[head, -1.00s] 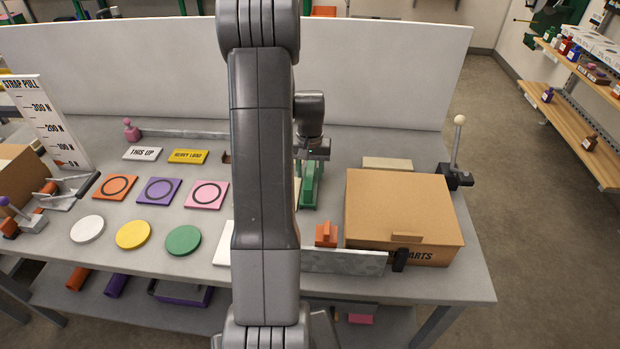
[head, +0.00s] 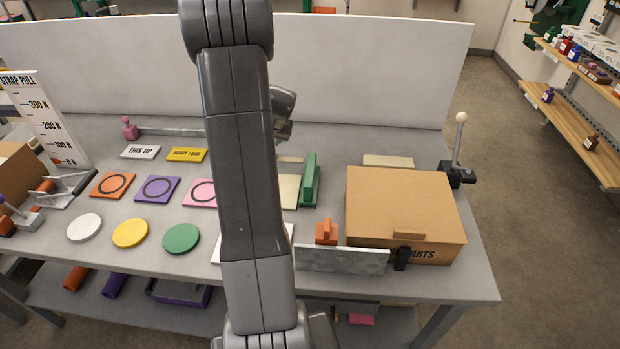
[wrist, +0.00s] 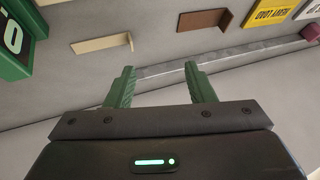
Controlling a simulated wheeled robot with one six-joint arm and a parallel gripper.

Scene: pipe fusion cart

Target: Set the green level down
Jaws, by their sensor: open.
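The green level (head: 309,183) rests on the workbench, along the right edge of a pale cream panel (head: 288,190) and left of the cardboard box. Nothing holds it. Part of a green block with a white mark, apparently the level, shows at the upper left of the wrist view (wrist: 14,40). My gripper (wrist: 157,82) is open, its two green fingers apart with nothing between them. It is clear of the level. In the head view my arm hides the fingers.
A cardboard parts box (head: 403,205) stands right of the level, with an orange block (head: 326,232) in front. A grey rail (wrist: 215,62) crosses the bench behind my fingers. A small brown piece (wrist: 203,19) stands nearby. The white back panel (head: 370,70) closes off the rear.

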